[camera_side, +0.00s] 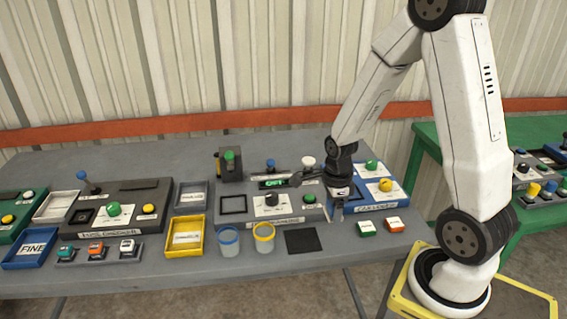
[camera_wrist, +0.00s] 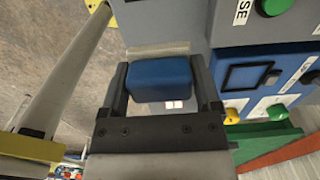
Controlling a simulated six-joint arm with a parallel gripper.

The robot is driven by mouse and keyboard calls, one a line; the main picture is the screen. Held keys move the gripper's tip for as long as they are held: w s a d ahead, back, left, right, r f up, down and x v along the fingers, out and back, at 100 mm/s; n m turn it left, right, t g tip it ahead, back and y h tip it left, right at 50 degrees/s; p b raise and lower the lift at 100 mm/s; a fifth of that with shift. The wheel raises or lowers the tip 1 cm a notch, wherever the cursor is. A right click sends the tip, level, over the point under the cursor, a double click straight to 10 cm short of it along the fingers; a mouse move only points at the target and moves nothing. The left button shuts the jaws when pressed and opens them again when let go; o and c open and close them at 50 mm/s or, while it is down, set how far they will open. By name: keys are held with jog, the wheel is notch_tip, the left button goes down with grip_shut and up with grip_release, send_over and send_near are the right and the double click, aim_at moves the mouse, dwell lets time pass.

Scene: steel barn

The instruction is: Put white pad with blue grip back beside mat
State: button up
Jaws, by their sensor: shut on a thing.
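My gripper (camera_side: 338,207) is shut on the pad with the blue grip. In the wrist view the blue grip (camera_wrist: 160,80) sits between the two fingers, with a pale strip (camera_wrist: 158,48) beyond it that looks like the pad's edge. The rest of the pad is hidden by the grip and fingers. In the side view my gripper is by the gap between the grey console and the blue-and-white box. The dark square mat (camera_side: 302,241) lies flat on the table, left of and nearer than the gripper. I cannot tell whether the pad touches anything.
A green block (camera_side: 366,228) and a red block (camera_side: 393,223), both with white tops, lie right of the mat. Two cups, blue-rimmed (camera_side: 228,241) and yellow-rimmed (camera_side: 264,238), stand left of it. The grey console (camera_side: 255,216) and blue-and-white box (camera_side: 385,187) stand behind.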

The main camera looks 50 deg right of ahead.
send_over(330, 238)
jog(key=shift+f, duration=2.25)
jog(key=shift+f, duration=0.15)
jog(key=shift+f, duration=1.65)
jog(key=shift+f, duration=0.1)
jog(key=o, duration=1.1)
jog(key=shift+r, duration=6.15)
